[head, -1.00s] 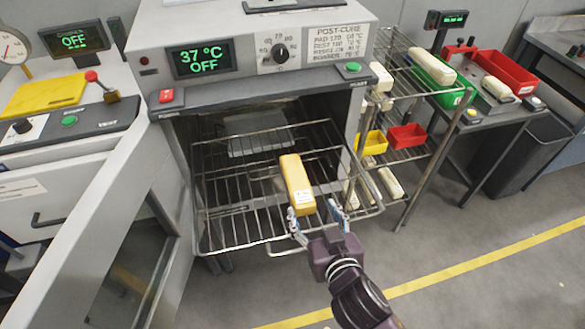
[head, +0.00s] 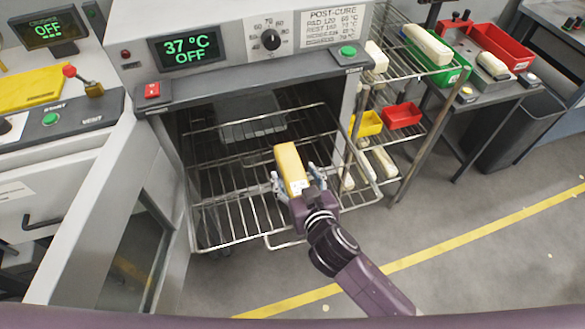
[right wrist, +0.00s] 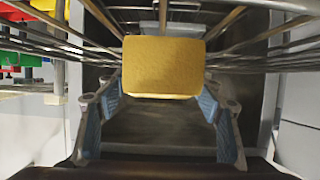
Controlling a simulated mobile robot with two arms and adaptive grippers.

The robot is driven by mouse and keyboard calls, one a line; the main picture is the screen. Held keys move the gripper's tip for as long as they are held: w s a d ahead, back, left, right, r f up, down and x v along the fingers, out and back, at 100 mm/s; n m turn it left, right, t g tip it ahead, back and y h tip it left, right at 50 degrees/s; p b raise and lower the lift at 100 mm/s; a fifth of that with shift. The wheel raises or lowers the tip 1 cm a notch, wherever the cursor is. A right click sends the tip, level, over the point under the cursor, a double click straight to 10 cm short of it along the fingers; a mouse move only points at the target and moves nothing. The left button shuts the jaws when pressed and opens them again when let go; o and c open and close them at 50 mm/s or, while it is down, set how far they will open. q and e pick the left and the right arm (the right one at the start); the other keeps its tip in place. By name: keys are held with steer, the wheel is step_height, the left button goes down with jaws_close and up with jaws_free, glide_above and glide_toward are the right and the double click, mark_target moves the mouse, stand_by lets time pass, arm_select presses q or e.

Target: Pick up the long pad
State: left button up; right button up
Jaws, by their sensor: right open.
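My right gripper (head: 296,178) is open, with one finger on each side of the pad's near end. In the right wrist view the fingers (right wrist: 165,110) stand apart from the pad's sides, with gaps visible. My left gripper is not in view.
The oven door (head: 120,220) stands open at the left. A grey tray (head: 250,117) sits deeper in the oven. A wire shelf at the right holds yellow (head: 367,123) and red (head: 402,115) bins and white pads. The floor at front right is clear.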

steer(key=shift+x, duration=1.15)
steer(key=shift+c, duration=0.3)
steer(key=c, duration=1.2)
